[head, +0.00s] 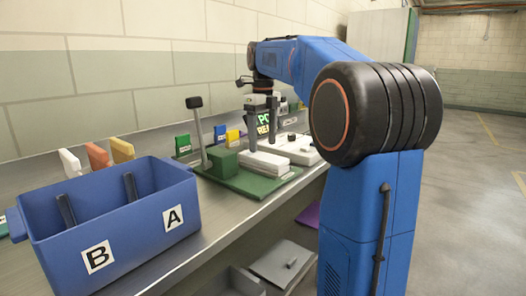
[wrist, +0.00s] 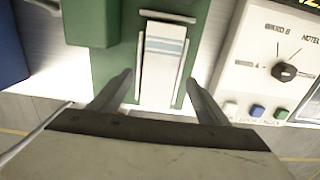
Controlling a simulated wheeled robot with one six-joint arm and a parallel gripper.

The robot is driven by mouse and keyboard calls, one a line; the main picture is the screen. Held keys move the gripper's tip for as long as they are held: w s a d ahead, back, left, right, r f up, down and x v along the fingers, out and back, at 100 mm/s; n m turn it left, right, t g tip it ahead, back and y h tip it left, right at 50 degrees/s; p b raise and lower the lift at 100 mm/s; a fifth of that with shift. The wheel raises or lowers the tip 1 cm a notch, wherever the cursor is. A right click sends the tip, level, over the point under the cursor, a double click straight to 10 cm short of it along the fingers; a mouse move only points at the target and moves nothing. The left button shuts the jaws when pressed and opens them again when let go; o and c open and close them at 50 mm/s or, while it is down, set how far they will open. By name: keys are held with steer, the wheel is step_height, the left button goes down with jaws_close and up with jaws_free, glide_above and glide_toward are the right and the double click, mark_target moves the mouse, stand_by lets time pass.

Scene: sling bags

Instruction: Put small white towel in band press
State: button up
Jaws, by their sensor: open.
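The band press (head: 238,178) is a green base with a green block and an upright black-knobbed lever, standing on the bench. In the wrist view, the press (wrist: 118,60) has a pale bed between two thin rails. The small white towel (wrist: 163,68), a narrow white strip with blue-grey stripes, lies lengthwise between these rails. My gripper (head: 261,146) is over the press bed, pointing down. In the wrist view my gripper (wrist: 159,80) is open, its fingers apart on either side of the towel's near part. Nothing is seen held between them.
A blue bin (head: 125,220) marked A and B stands at the left front of the bench. A white control box (wrist: 268,65) with a black knob and coloured buttons is close right of the press. Several coloured cards stand along the wall.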

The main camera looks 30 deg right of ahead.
mark_target(263, 156)
step_height(263, 156, up, 7)
stand_by(0.3)
steer(key=shift+s, duration=0.1)
stand_by(0.4)
